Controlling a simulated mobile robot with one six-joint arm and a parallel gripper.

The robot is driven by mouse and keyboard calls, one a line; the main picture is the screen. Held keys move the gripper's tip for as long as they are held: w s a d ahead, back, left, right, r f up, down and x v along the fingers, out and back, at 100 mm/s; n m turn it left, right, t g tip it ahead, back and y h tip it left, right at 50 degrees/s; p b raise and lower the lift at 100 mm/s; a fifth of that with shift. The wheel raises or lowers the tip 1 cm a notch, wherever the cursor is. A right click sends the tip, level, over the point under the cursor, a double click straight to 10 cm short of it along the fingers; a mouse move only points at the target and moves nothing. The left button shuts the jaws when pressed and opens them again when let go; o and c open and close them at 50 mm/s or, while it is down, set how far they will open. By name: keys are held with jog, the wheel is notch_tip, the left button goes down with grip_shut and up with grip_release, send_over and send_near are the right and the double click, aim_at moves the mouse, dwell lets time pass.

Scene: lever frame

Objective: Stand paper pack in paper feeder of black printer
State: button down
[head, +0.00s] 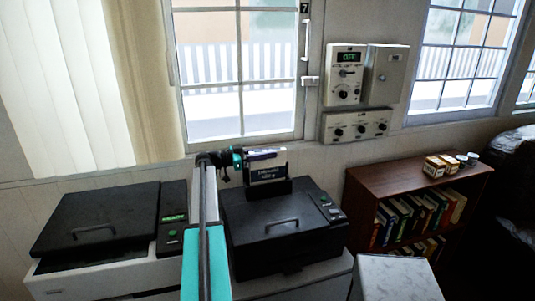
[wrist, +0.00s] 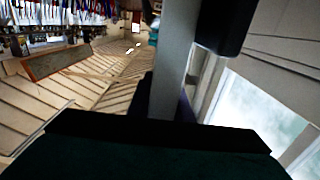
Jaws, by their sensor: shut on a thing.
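The black printer (head: 283,232) stands at the centre of the head view, with a handle on its lid and a button panel at its right. The black paper feeder (head: 270,190) rises from its back edge. The paper pack (head: 267,174), a dark upright block with pale lettering, shows directly above the feeder. I cannot tell whether its lower edge is inside the feeder. My gripper (head: 258,155) is shut on the pack's top, coming from the left. In the wrist view a pale grey upright piece and dark shapes fill the near part; the grip is not clear there.
A second printer (head: 97,222) with a black lid and white body stands at the left. A wooden bookshelf (head: 420,190) with small boxes on top is at the right. Control boxes (head: 346,75) hang on the wall behind, beside the window (head: 240,70).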

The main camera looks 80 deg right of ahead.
jog(key=c, duration=1.6)
grip_release()
jog(key=shift+f, duration=0.1)
jog(key=shift+b+v, duration=2.2)
jog(key=shift+v, duration=3.85)
